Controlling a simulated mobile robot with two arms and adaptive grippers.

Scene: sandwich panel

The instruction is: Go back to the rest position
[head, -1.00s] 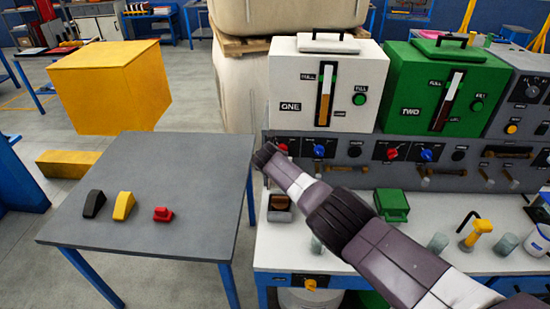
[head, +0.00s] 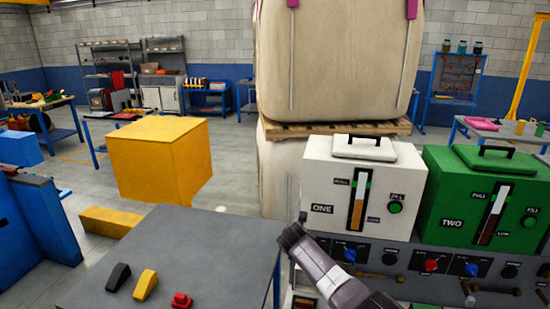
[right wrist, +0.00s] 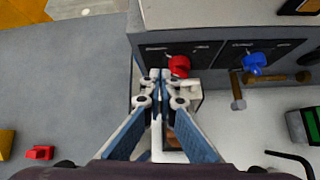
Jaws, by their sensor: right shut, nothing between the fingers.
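My right gripper (right wrist: 161,78) is shut and empty in the right wrist view. Its fingertips show just left of a red knob (right wrist: 179,66) on the grey panel; I cannot tell how far apart they are. A blue knob (right wrist: 256,63) is further right. In the head view my right arm comes in from the bottom, and its dark end (head: 291,236) overlaps the table's right edge and the panel's left end. That arm hides part of the panel below the white box marked ONE (head: 326,195). My left gripper is not in view.
The grey table (head: 215,240) bears a black block (head: 118,277), a yellow block (head: 145,284) and a red piece (head: 181,300). The green box marked TWO (head: 460,205) stands right of box ONE. A yellow cube (head: 155,160) stands behind the table. Open floor lies further back.

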